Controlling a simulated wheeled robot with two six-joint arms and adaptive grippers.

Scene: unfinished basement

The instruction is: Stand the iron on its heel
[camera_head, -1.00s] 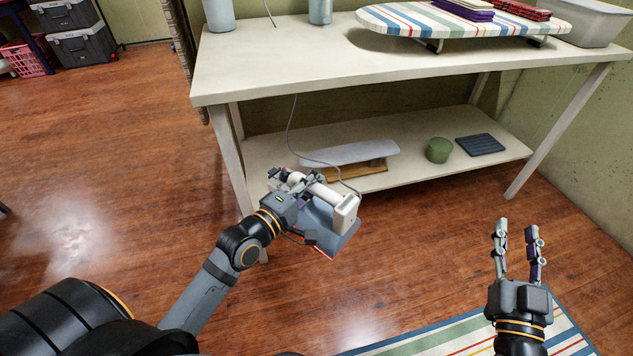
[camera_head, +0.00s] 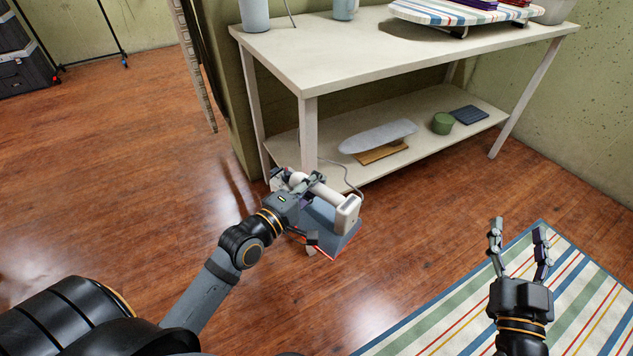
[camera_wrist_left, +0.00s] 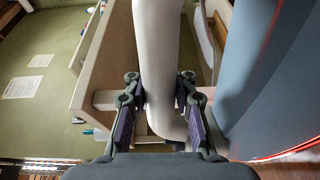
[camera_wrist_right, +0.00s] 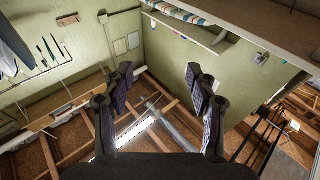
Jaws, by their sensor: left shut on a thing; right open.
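The iron (camera_head: 345,214) has a white handle and a blue-grey body with a red edge. It is held in the air in front of the table's left front leg. My left gripper (camera_head: 304,188) is shut around its handle, and the left wrist view shows the white handle (camera_wrist_left: 158,60) between both fingers, with the blue-grey body (camera_wrist_left: 270,80) at the right. A grey cord runs from the iron back toward the table. My right gripper (camera_head: 520,236) is open and empty above the striped rug; its spread fingers also show in the right wrist view (camera_wrist_right: 160,100).
A white table (camera_head: 370,52) with a lower shelf (camera_head: 320,158) stands ahead. The shelf holds a small board (camera_head: 378,135), a green pot (camera_head: 443,123) and a dark slab (camera_head: 469,114). A striped ironing board (camera_head: 455,14) is on top.

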